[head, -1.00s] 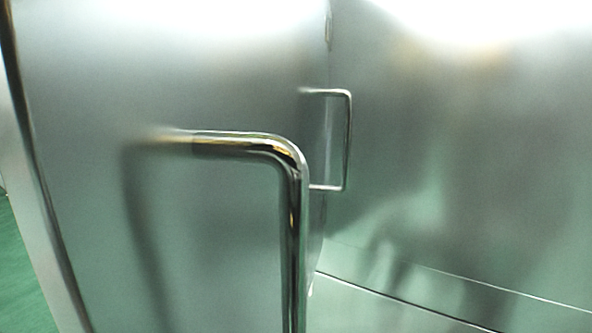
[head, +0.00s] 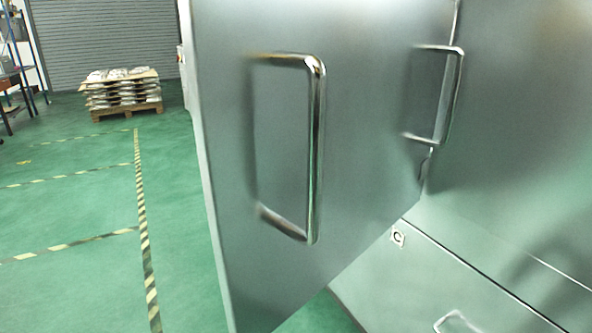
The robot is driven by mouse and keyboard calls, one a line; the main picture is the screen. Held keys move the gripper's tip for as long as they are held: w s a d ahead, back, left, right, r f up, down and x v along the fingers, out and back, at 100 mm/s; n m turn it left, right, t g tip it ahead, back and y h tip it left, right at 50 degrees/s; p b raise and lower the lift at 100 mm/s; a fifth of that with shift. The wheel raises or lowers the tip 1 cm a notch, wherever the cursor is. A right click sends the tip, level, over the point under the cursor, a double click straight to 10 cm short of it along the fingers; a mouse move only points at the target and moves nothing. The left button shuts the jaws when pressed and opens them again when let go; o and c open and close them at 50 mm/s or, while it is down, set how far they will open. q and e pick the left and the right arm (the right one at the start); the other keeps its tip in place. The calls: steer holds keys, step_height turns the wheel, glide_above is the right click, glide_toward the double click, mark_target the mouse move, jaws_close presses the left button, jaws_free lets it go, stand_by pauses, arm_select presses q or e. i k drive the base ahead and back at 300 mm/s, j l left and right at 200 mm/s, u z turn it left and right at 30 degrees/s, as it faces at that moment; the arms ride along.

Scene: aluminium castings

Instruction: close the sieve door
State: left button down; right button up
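The sieve door (head: 370,200) is a large grey metal panel that stands swung open in the middle of the head view. A chromed bar handle (head: 316,150) is fixed upright on its near face. The door's far edge meets the metal cabinet (head: 530,120) at the right. Neither of my grippers shows in the head view, so nothing is seen touching the door or its handle.
A second handle (head: 455,95) is on the cabinet side, beyond the door. A lower panel (head: 430,265) has another handle (head: 457,322). Green floor (head: 75,220) with striped tape (head: 146,240) lies open at left. A loaded pallet (head: 122,95) stands far back.

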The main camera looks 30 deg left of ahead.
mark_target(313, 121)
steer(key=k+l, duration=0.15)
steer(key=l, duration=0.2)
steer(key=k+l+u, duration=0.1)
steer(key=l, duration=0.3)
steer(key=k+l+u, duration=0.1)
steer(key=l, duration=0.25)
steer(key=k+l, duration=0.2)
steer(key=l, duration=0.15)
